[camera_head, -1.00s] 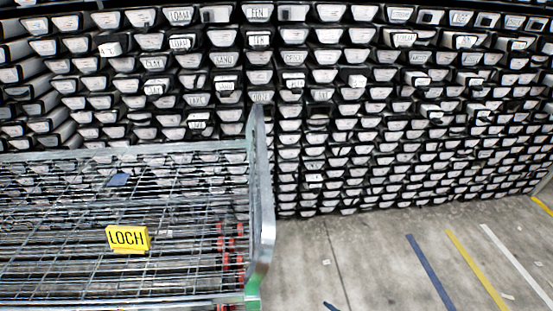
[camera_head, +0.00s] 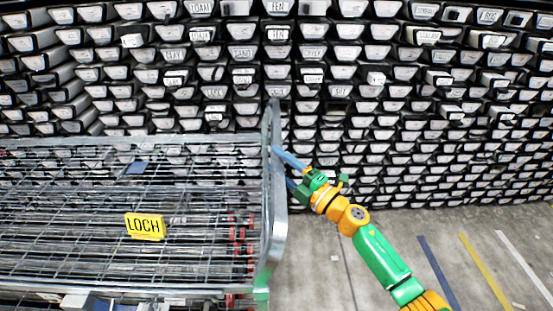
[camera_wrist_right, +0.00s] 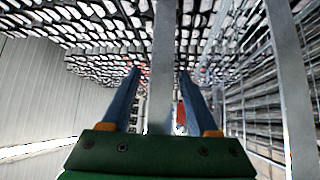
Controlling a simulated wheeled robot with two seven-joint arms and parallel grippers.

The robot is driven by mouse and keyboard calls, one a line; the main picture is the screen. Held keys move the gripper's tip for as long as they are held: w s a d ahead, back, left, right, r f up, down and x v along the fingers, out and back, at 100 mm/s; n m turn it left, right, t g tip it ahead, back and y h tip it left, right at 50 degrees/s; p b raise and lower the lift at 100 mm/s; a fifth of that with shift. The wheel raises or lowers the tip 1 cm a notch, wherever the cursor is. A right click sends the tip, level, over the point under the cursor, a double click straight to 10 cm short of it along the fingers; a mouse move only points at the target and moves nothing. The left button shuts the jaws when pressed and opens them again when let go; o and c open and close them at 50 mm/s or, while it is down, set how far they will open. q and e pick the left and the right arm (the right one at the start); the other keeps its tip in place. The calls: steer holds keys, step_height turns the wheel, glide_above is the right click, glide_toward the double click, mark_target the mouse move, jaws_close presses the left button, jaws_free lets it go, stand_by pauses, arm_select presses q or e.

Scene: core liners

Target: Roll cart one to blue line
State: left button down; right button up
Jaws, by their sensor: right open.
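A grey wire cart (camera_head: 62,140) with a yellow sign reading LOCH (camera_head: 145,226) fills the left of the head view. I see no number one on it. Its upright handle frame (camera_head: 279,225) stands at its right end. My right gripper (camera_head: 282,168) is at this handle, its blue fingers open. In the right wrist view a grey bar (camera_wrist_right: 162,75) passes between the open fingers (camera_wrist_right: 159,72), and I cannot tell whether they touch it. The blue line (camera_head: 438,272) lies on the floor to the right of the cart. My left gripper is not in view.
A wall of labelled core liners (camera_head: 420,130) runs behind the cart. A yellow line (camera_head: 485,270) and a white line (camera_head: 525,265) lie right of the blue one. The concrete floor (camera_head: 320,285) between cart and blue line looks clear, apart from small scraps.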

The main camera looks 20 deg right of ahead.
steer(key=shift+w+a, duration=0.3)
steer(key=shift+w, duration=0.15)
steer(key=shift+s, duration=0.1)
steer(key=shift+c, duration=0.3)
steer(key=shift+d, duration=0.1)
jaws_close()
stand_by(0.7)
